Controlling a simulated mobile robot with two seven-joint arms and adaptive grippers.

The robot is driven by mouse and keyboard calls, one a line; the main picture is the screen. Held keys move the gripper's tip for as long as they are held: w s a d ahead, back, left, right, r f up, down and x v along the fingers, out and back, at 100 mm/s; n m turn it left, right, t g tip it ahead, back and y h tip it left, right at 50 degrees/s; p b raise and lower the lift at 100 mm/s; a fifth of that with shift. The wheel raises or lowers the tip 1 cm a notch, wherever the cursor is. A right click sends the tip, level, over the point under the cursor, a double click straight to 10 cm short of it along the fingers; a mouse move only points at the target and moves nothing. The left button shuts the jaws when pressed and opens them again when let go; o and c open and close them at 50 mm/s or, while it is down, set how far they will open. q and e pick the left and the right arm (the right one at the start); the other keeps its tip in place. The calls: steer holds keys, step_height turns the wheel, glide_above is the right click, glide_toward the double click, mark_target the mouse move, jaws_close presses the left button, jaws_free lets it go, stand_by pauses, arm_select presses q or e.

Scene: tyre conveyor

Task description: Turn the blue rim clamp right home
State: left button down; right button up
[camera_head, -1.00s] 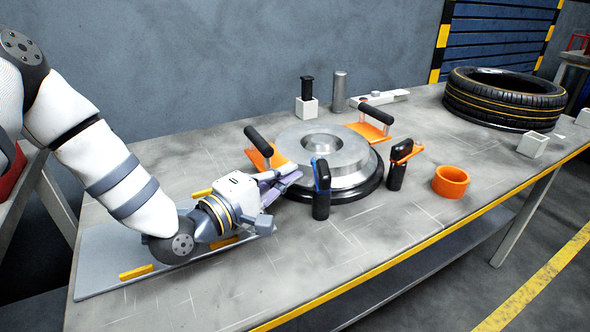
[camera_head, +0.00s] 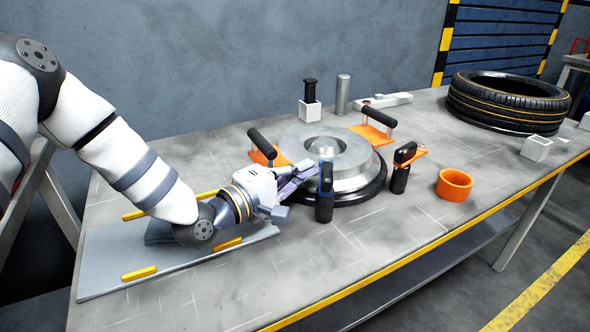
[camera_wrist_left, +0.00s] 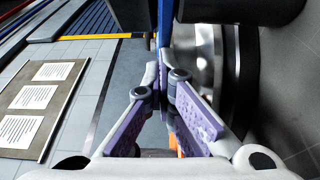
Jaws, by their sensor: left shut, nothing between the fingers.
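The blue rim clamp (camera_head: 325,192) stands upright at the front edge of the silver wheel rim (camera_head: 350,177), with a black body and a blue strip. My left gripper (camera_head: 307,170) is just left of the clamp's upper part, its purple-padded fingers shut and empty. In the left wrist view the fingertips (camera_wrist_left: 165,65) come together just below the blue strip (camera_wrist_left: 165,22); whether they touch it I cannot tell. The rim shows beside them. My right gripper is not in view.
Orange clamps with black handles stand around the rim, at left (camera_head: 263,147), back (camera_head: 377,118) and right (camera_head: 401,168). An orange ring (camera_head: 454,184) and a tyre (camera_head: 507,100) lie farther right. A grey plate (camera_head: 110,265) lies under my left arm. The table's front is clear.

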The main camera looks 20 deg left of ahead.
arm_select(q)
step_height(320, 180, up, 10)
stand_by(0.3)
stand_by(1.3)
